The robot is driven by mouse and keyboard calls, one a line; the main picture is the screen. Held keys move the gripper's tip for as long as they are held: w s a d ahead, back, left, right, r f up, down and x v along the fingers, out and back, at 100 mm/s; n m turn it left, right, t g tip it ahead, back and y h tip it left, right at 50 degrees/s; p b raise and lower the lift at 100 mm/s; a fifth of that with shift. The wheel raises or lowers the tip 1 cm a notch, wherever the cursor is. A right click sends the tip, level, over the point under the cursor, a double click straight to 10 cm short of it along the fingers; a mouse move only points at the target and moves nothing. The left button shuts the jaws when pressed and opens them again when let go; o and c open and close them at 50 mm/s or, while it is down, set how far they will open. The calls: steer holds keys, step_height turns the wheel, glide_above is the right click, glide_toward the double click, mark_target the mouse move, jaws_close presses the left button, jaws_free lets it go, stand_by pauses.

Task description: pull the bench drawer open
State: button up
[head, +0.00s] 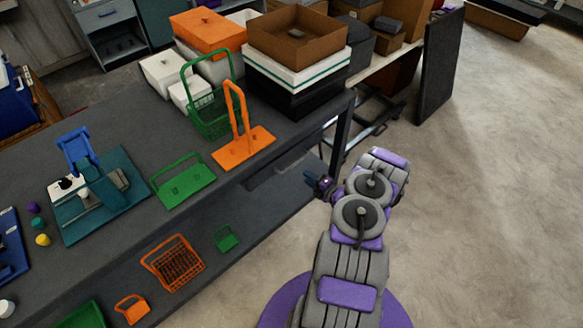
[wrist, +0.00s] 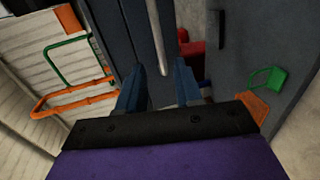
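The bench drawer (head: 290,160) is a dark grey front under the bench's edge in the head view. In the wrist view a dark panel (wrist: 122,35) carries a pale metal bar handle (wrist: 158,40). My gripper (head: 318,184) is beside the bench's front edge, close to the drawer. In the wrist view its two blue fingers (wrist: 160,78) stand apart, with the lower end of the handle showing between their tips. I see no clear contact, and the depth between fingers and handle is hard to judge. The drawer looks shut.
The bench top (head: 130,130) holds an orange carrier (head: 243,148), a green tray (head: 182,180), a green basket (head: 212,112) and stacked boxes (head: 298,60). Below, a shelf holds an orange basket (head: 173,264). A dark upright panel (head: 440,65) stands beyond. The floor (head: 480,190) at right is clear.

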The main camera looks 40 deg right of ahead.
mark_target(292, 165)
steer(key=shift+b+x, duration=0.55)
steer(key=shift+x, duration=5.05)
steer(key=shift+s+a, duration=0.1)
steer(key=shift+a, duration=0.05)
jaws_close()
